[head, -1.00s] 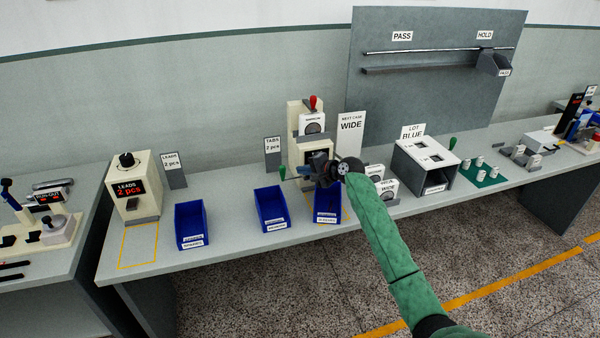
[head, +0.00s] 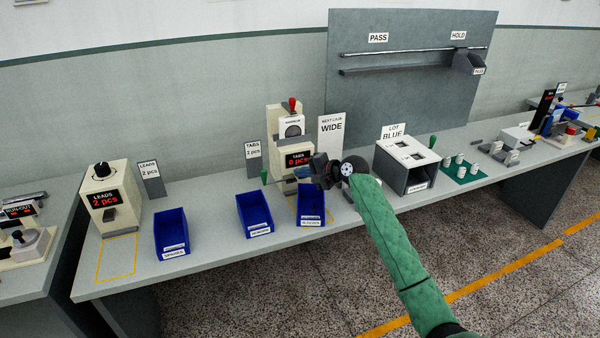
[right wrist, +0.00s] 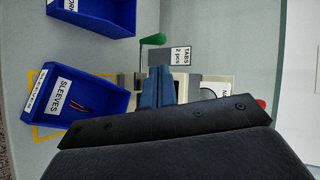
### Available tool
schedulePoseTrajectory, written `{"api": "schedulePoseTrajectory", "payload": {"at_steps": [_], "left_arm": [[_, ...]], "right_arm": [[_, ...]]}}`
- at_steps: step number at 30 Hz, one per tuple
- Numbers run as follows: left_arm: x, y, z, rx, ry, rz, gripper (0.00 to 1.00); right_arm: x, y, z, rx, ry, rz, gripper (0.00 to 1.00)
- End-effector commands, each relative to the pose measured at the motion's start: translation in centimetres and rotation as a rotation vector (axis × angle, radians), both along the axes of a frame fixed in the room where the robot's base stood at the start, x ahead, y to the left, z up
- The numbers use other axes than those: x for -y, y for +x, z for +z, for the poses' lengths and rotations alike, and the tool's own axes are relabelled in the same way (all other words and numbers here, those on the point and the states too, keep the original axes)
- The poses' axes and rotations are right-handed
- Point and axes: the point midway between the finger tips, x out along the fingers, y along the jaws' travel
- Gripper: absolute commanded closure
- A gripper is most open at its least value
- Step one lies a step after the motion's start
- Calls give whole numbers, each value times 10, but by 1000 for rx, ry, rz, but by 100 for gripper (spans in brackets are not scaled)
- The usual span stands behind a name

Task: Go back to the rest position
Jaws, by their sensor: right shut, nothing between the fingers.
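My right gripper (head: 304,173) is shut and empty. It hangs above the bench in front of the TABS dispenser (head: 297,160), over the back of the right-hand blue bin (head: 311,216). In the right wrist view the dark blue fingers (right wrist: 158,88) are together, with nothing held between them. The bin labelled SLEEVES (right wrist: 110,96) lies to their left there, with a few thin orange-brown pieces inside. A green-handled lever (right wrist: 153,40) stands beyond the fingertips, apart from them; it also shows in the head view (head: 264,177). My left gripper is not in view.
Two more blue bins (head: 171,238) (head: 254,220) and the LEADS dispenser (head: 110,195) stand to the left. The WIDE sign (head: 331,135) stands behind my gripper. The LOT BLUE box (head: 407,165) and a green mat (head: 467,177) with white spools are to the right.

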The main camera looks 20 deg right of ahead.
Motion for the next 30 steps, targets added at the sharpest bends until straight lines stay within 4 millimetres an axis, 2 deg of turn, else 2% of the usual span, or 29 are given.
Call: {"api": "schedulePoseTrajectory", "payload": {"at_steps": [6, 8, 11, 14, 21, 30], "left_arm": [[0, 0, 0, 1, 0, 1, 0], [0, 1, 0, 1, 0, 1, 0], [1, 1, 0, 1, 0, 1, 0], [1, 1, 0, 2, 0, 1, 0], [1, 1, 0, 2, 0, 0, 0], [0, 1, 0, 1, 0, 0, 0]], "right_arm": [[-2, -3, -4, -1, -9, 4, 100], [-5, -9, -12, -3, -29, 11, 100], [-17, -29, -37, -7, -95, 38, 100], [-31, -61, -69, -10, -195, 80, 100], [-61, -150, -140, -18, -448, 197, 100], [-84, -267, -198, -37, -731, 355, 100]]}}
